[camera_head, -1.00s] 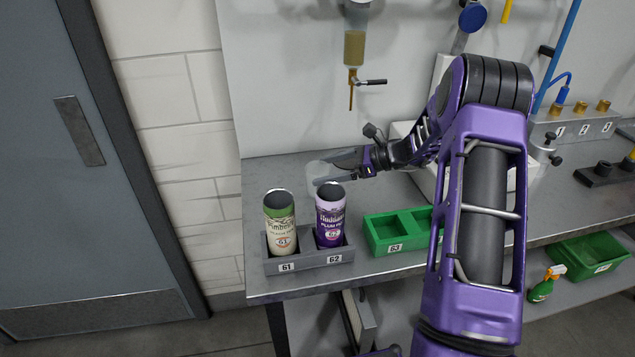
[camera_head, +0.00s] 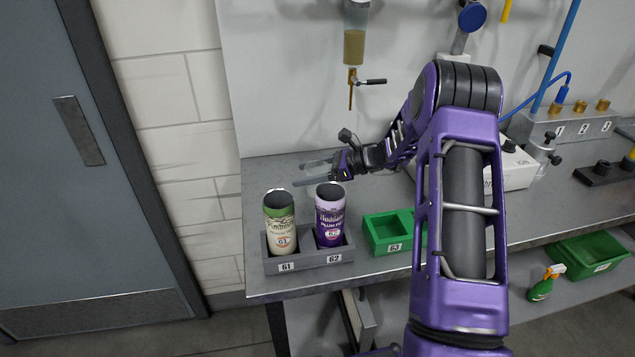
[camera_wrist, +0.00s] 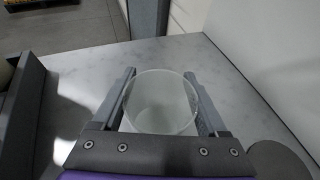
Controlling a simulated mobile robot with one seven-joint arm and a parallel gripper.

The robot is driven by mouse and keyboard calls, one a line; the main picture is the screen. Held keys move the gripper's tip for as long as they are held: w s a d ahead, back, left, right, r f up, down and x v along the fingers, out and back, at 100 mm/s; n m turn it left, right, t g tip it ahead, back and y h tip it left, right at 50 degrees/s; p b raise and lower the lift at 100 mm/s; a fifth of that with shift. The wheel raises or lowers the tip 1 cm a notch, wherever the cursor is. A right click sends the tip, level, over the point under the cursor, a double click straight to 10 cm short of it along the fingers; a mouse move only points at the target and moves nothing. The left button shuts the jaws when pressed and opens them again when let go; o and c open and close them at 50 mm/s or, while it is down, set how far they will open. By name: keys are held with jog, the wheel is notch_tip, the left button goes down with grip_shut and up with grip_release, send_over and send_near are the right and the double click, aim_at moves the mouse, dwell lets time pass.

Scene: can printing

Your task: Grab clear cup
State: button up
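The clear cup (camera_wrist: 160,103) stands upright on the grey worktop in the wrist view, between the two fingers of my gripper (camera_wrist: 160,95). One finger runs along each side, close to the cup's wall; I see no clear sign of squeezing. In the head view my gripper (camera_head: 314,172) points left, low over the worktop behind the two cans, with its fingers apart. The cup can hardly be made out there.
A green-topped can (camera_head: 281,225) and a purple can (camera_head: 329,220) stand in a grey holder (camera_head: 310,262) in front of my gripper. A green bin (camera_head: 385,245) is to their right. A dispenser nozzle (camera_head: 351,92) hangs above. The worktop's left end is clear.

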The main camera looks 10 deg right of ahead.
jog(key=c, duration=0.5)
jog(key=shift+r, duration=0.1)
